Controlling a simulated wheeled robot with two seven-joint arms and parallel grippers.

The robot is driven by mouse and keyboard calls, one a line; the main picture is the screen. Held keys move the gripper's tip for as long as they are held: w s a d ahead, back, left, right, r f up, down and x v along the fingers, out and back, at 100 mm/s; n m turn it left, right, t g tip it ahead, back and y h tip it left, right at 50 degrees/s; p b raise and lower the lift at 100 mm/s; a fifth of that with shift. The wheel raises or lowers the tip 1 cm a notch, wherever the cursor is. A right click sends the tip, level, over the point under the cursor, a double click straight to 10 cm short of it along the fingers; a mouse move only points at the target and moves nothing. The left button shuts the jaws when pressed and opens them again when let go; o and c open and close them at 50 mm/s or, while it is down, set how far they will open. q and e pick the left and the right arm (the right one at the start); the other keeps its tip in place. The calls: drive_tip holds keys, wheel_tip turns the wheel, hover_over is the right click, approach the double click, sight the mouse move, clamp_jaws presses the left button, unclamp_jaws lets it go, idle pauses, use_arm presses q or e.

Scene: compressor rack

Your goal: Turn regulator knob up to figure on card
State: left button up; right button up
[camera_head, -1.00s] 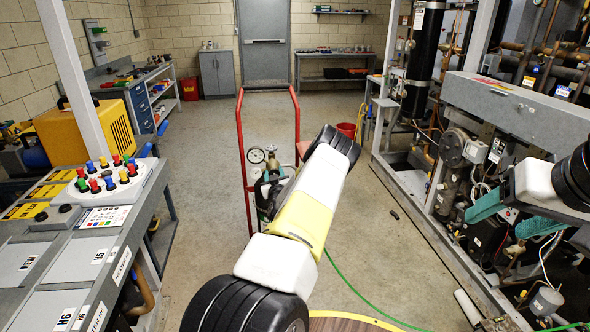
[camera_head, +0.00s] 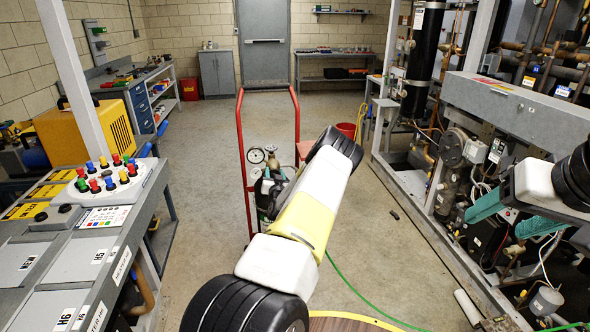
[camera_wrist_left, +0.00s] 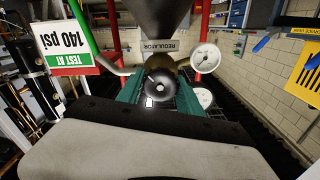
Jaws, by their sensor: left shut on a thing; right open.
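In the left wrist view, my left gripper (camera_wrist_left: 159,92) has its two teal fingers on either side of the dark round regulator knob (camera_wrist_left: 159,84), shut on it. A label reading REGULATOR (camera_wrist_left: 160,46) shows just above the knob. A card (camera_wrist_left: 68,45) reads "TEST AT 140 psi", upside down in this view. Two white gauges (camera_wrist_left: 206,57) (camera_wrist_left: 203,97) sit right of the knob; their needle readings are too small to tell. In the head view, the gauges (camera_head: 256,155) show beside my left arm, which hides the knob and left gripper. My right gripper (camera_head: 495,227) is open and empty.
The gauges are at a red hand truck (camera_head: 241,130) on the open floor. A compressor rack (camera_head: 535,105) with pipes stands right, close to my right gripper. A grey bench (camera_head: 75,262) with a box of coloured knobs (camera_head: 108,180) stands left. A green hose (camera_head: 352,287) lies on the floor.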

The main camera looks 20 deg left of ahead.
use_arm(q)
drive_tip(key=shift+m, duration=0.4)
drive_tip(key=o, duration=1.4)
drive_tip(key=v, duration=0.7)
drive_tip(key=shift+s+d, duration=0.3)
